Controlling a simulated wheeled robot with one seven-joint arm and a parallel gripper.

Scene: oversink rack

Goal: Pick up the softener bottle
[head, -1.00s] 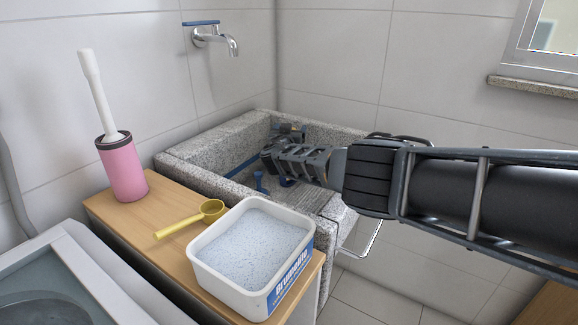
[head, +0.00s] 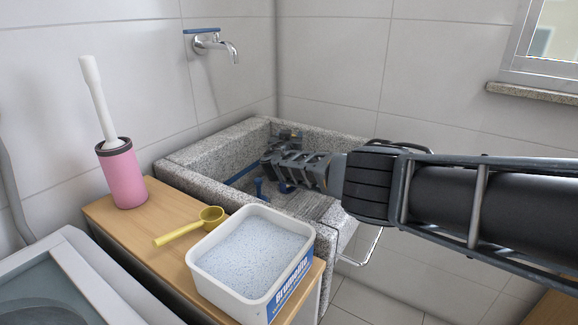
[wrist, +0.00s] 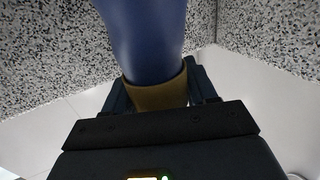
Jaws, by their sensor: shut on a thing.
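A smooth blue object, which I take to be the softener bottle (wrist: 148,35), fills the upper middle of the wrist view. It has a brownish-gold part (wrist: 163,92) at its near end, between my jaws. My gripper (wrist: 160,88) is shut on it. In the head view my gripper (head: 272,160) reaches into the stone sink (head: 190,170). There the bottle is mostly hidden by the gripper, and I cannot tell it from the small blue pieces around it. Whether it touches the sink is unclear.
Speckled stone walls stand close on both sides of the bottle in the wrist view. A wooden counter (head: 160,225) in front of the sink bears a white powder tub (head: 210,275), a yellow scoop (head: 180,229) and a pink brush holder (head: 122,178). A tap (head: 215,43) is above.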

